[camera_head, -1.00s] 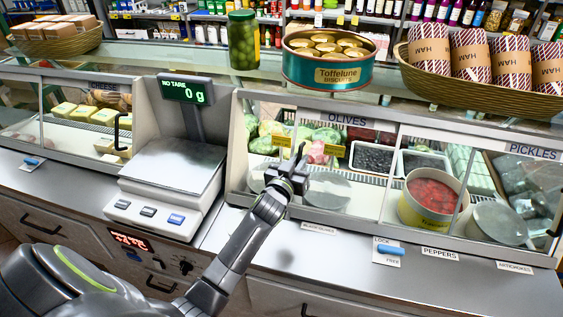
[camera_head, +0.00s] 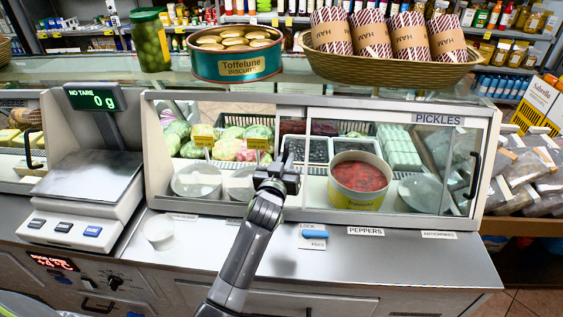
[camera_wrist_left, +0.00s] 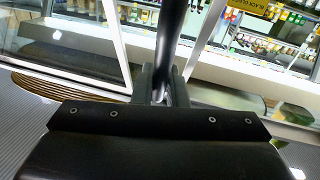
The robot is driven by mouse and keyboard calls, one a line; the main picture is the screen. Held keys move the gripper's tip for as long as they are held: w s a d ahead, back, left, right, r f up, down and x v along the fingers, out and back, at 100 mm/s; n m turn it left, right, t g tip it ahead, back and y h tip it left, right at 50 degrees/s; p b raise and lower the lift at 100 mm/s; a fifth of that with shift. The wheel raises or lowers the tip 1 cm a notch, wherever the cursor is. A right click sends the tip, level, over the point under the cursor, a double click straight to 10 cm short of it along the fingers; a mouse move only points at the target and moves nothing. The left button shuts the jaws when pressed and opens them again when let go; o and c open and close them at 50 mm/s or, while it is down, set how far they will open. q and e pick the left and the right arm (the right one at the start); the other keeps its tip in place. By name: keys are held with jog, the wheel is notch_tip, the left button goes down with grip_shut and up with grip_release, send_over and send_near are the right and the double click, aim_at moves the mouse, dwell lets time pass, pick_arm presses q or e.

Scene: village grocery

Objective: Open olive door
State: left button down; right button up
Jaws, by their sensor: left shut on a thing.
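My left gripper (camera_head: 278,172) is shut on the dark upright handle of the olive door, at the front of the glass display case. In the left wrist view the dark handle bar (camera_wrist_left: 170,40) stands between the two fingers. The glass door itself is hard to make out, and its OLIVES sign cannot be read now. The left part of the case front looks open, with covered round tubs (camera_head: 196,181) behind it. The PICKLES door (camera_head: 438,119) is at the right, with its own dark handle (camera_head: 474,175). My right gripper is out of view.
A scale (camera_head: 85,185) stands left of the case. A small white cup (camera_head: 158,231) and a blue lock slider (camera_head: 314,234) are on the counter ledge. A jar (camera_head: 150,42), a biscuit tin (camera_head: 236,62) and a ham basket (camera_head: 390,68) stand on top.

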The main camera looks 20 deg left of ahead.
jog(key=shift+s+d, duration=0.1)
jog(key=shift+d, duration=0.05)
pick_arm(q)
jog(key=c, duration=1.5)
grip_release()
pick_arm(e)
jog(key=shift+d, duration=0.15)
pick_arm(q)
jog(key=shift+o, duration=0.2)
jog(key=shift+s, duration=0.1)
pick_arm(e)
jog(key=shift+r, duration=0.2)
